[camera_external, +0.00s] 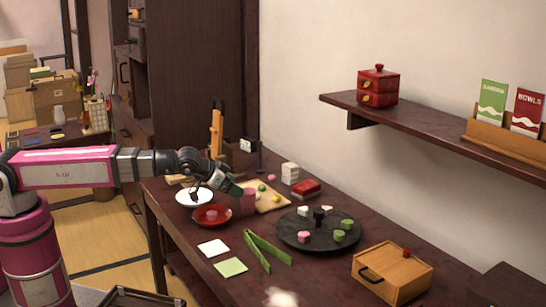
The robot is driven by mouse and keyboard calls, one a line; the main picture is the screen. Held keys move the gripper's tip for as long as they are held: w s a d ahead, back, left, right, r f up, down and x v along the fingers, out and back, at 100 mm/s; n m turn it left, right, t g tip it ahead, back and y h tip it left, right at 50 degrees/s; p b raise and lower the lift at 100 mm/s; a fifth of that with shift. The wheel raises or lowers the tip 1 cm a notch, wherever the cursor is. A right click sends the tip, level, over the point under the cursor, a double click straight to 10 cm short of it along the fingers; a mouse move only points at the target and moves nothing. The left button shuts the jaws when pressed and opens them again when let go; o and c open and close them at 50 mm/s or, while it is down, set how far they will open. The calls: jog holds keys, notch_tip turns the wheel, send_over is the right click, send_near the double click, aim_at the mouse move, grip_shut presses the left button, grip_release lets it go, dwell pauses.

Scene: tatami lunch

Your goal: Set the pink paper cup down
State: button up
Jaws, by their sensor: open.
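The pink paper cup (248,204) is small and dark pink, and stands on the dark table (199,263) beside the red dish and the wooden board. My gripper (238,191) reaches in from the left, tilted down, with its tip right at the cup's left upper side. Its jaws are open. The fingers are small here, and I cannot tell whether they still touch the cup. My wrist hides part of the area behind it.
A white bowl (194,191) and red dish (212,209) are close by. A wooden board (269,207) with small balls lies behind the cup. A black round tray (340,235), green tongs (267,252) and a wooden box (391,281) stand nearer the front. A shelf (438,131) overhangs at right.

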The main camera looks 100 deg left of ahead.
aim_at(248, 191)
jog(key=x, duration=0.6)
jog(key=shift+w+a+f, duration=0.1)
jog(key=shift+a+f, duration=0.15)
jog(key=shift+a, duration=0.05)
jog(key=c, duration=1)
jog(key=shift+c, duration=0.3)
jog(key=shift+r, duration=0.15)
